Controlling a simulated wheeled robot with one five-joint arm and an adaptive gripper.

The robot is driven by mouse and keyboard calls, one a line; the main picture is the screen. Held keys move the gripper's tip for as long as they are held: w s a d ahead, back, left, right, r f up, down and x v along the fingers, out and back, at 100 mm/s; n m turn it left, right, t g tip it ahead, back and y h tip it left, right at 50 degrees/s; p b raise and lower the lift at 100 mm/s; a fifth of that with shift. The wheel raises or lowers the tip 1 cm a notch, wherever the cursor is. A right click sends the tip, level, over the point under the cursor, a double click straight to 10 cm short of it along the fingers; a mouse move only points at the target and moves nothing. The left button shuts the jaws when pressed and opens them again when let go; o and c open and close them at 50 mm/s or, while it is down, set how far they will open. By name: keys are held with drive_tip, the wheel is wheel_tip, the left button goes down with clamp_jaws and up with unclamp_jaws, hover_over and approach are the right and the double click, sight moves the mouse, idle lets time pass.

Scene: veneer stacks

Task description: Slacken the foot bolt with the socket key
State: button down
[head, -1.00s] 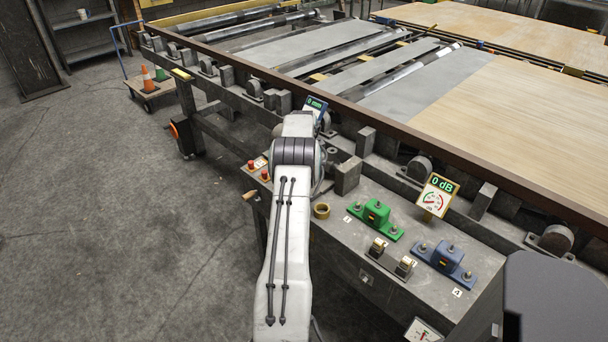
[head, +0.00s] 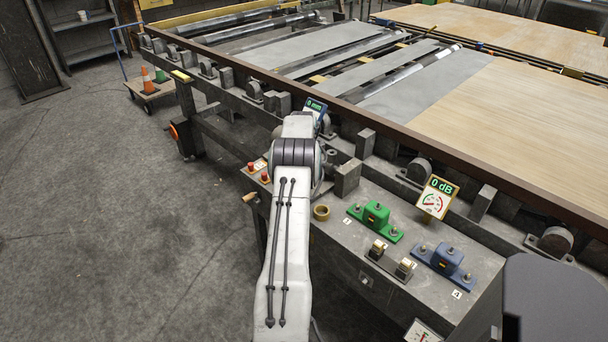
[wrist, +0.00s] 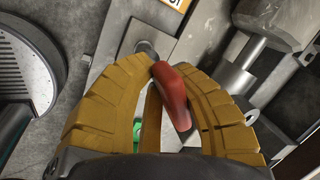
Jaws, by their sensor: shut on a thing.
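The grip lies slanted between the fingertips. Just beyond the fingertips is a dark round metal end (wrist: 145,47) over a grey plate; I cannot tell whether it is the key's socket or the foot bolt's head.
The roller frame's brown rail (head: 400,124) runs behind.

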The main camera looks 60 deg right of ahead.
drive_tip(key=shift+b, duration=0.45)
drive_tip(key=shift+r+p, duration=0.45)
drive_tip(key=shift+r, duration=0.2)
idle(1.0)
drive_tip(key=shift+r+p, duration=1.75)
drive_tip(key=shift+r, duration=0.7)
